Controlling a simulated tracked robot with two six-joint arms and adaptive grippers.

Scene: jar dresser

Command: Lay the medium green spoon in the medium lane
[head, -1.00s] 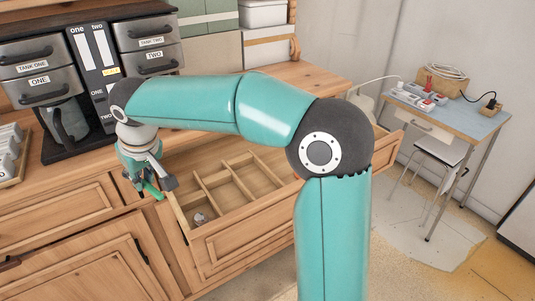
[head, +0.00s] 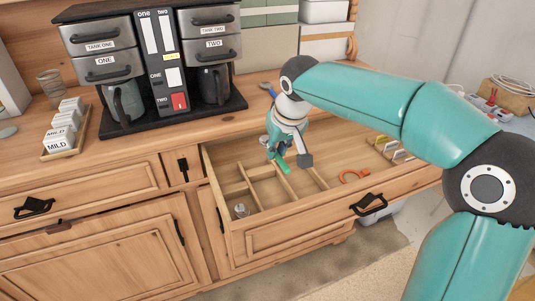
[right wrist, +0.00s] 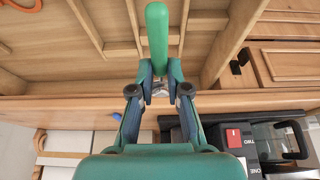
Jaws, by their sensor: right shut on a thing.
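My right gripper (head: 283,154) is shut on a green spoon (head: 280,163) and holds it over the open drawer (head: 262,226). In the right wrist view the spoon's green end (right wrist: 157,38) sticks out beyond the fingertips (right wrist: 160,84); the rest of it is hidden by the gripper. Wooden dividers (head: 252,188) split the drawer's left part into lanes, which look empty under the spoon. I cannot tell which lane is the medium one, nor whether the spoon touches a divider. My left gripper is not in view.
A small metallic thing (head: 241,210) lies in the drawer's front left. An orange ring-shaped thing (head: 352,176) lies to the right, with white and yellow items (head: 393,148) behind it. A coffee machine (head: 150,75) and a tray of labelled packets (head: 66,130) stand on the counter.

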